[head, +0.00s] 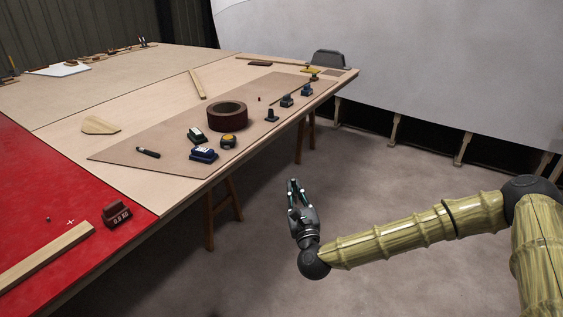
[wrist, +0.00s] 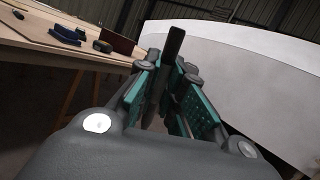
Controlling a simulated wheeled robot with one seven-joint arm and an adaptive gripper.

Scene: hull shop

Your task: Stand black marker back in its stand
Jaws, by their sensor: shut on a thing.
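My gripper (head: 294,191) is out over the floor, to the right of the table's edge and apart from it. In the wrist view its teal-padded fingers (wrist: 167,95) are shut on a slim black marker (wrist: 173,45), which sticks up past the fingertips, slightly tilted. Its lower part is hidden between the fingers. A small dark stand-like block (head: 271,116) is on the brown board, with two dark-blue blocks, one nearer (head: 287,101) and one farther (head: 307,90), behind it. I cannot tell which is the marker's stand.
The brown board (head: 130,158) lies on the wooden table. It bears a brown ring-shaped roll (head: 227,117), a blue-and-white item (head: 203,155), a yellow-and-black tape measure (head: 228,141) and a black pen-like tool (head: 148,153). A trestle leg (head: 222,212) stands below. Floor around my gripper is clear.

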